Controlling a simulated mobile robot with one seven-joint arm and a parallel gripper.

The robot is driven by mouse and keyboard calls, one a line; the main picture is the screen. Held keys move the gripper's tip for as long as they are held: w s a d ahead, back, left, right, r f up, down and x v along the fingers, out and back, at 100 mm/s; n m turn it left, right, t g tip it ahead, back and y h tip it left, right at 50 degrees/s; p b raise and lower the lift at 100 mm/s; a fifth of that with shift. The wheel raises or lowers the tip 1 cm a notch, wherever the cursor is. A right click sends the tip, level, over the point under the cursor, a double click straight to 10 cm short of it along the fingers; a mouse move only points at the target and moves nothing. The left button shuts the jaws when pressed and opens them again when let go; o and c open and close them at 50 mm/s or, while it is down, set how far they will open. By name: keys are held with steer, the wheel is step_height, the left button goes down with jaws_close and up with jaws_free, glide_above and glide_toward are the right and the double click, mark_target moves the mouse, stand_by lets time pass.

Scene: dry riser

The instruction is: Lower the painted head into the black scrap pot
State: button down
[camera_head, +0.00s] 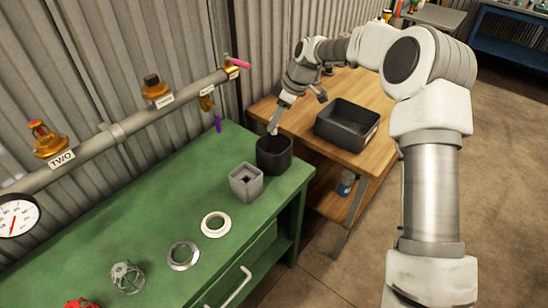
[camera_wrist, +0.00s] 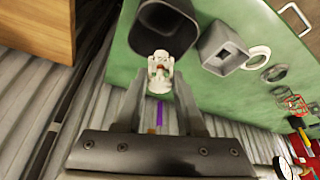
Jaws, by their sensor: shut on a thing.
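The white painted head (camera_wrist: 160,70), with an orange-red spot at its middle, is between my gripper's fingertips (camera_wrist: 160,82) in the wrist view. In the head view my gripper (camera_head: 275,124) points down with the small pale head (camera_head: 272,130) at its tip, by the back rim of the black scrap pot (camera_head: 274,158). The pot stands on the green bench and also shows in the wrist view (camera_wrist: 168,28), just beyond the head. The head overlaps the pot's near rim there. I cannot tell its exact height over the rim.
A grey square pot (camera_head: 246,184) stands close beside the black pot. White (camera_head: 215,224) and grey (camera_head: 183,256) rings lie on the green bench (camera_head: 150,215). A pipe with brass heads (camera_head: 50,138) runs along the wall. A black bin (camera_head: 347,124) sits on the wooden table.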

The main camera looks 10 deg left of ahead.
steer(key=b, duration=0.5)
glide_toward(275, 152)
steer(key=shift+s+a+r, duration=0.2)
steer(key=shift+s+a, duration=0.3)
steer(key=shift+s, duration=0.35)
steer(key=shift+s+a+r, duration=0.2)
steer(key=shift+s+a, duration=0.3)
steer(key=shift+s, duration=0.3)
steer(key=shift+s+a+r, duration=0.2)
steer(key=shift+s+a, duration=0.3)
steer(key=shift+s, duration=0.35)
steer(key=shift+f+b, duration=1.65)
steer(key=shift+f, duration=0.85)
steer(key=shift+c, duration=2.2)
jaws_free()
steer(key=p+v, duration=0.2)
steer(key=v, duration=1.5)
steer(key=shift+r, duration=0.2)
